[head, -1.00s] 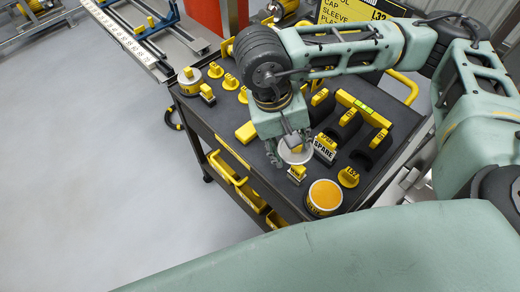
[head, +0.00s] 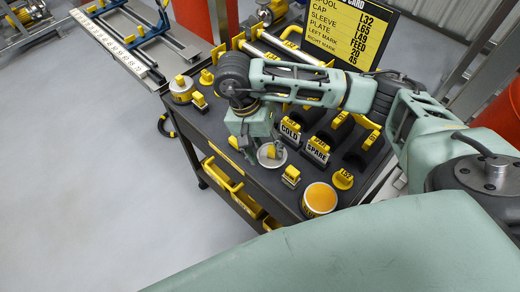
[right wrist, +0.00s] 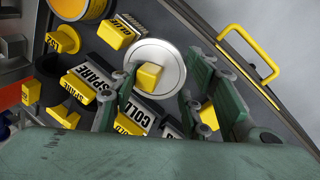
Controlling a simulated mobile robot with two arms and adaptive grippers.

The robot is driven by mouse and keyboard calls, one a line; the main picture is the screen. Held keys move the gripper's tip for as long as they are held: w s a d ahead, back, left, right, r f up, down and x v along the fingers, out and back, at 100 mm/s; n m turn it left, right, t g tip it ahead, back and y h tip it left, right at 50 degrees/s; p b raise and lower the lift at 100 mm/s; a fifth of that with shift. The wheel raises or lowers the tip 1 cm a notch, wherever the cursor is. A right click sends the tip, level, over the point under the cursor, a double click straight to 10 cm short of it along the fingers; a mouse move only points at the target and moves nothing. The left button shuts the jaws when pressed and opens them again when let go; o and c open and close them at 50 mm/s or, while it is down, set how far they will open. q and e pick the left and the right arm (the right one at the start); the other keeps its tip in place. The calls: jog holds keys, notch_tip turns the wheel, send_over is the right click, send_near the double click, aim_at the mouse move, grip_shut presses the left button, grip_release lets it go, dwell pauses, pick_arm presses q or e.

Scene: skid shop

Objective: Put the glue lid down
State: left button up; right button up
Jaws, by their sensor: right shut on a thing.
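The glue lid (head: 264,161), a round pale metal disc with a yellow block knob, is in my right gripper (head: 269,148). The right wrist view also shows the lid (right wrist: 171,53), with the fingers on either side of its knob. It is low over the dark cart top, near the cart's left edge; I cannot tell whether it touches the surface. The open glue pot (head: 320,198), with orange contents, stands at the cart's near corner, to the lid's lower right. My left gripper is out of view.
Close to the lid are the COLD block (head: 290,132), the SPARE block (head: 316,150) and a small yellow-topped block (head: 291,176). A yellow L52 piece (head: 343,179) stands beside the pot. A lidded pot (head: 182,90) is at the cart's far left corner. A strip along the left edge is clear.

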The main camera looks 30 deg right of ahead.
aim_at(260, 152)
jog(key=shift+w+a+f, duration=0.15)
jog(key=shift+w+f, duration=0.25)
jog(key=shift+w, duration=0.2)
jog(key=shift+w+a+f, duration=0.1)
jog(key=shift+w+f, duration=0.25)
jog(key=shift+w, duration=0.25)
notch_tip(260, 152, down, 4)
jog(key=shift+r+p, duration=0.15)
jog(key=shift+p, duration=0.75)
jog(key=shift+f, duration=0.2)
jog(key=shift+f+b, duration=0.6)
jog(key=shift+b, duration=0.25)
jog(key=o, duration=0.6)
jog(key=shift+s, duration=0.1)
jog(key=shift+o, duration=0.8)
jog(key=shift+f, duration=0.1)
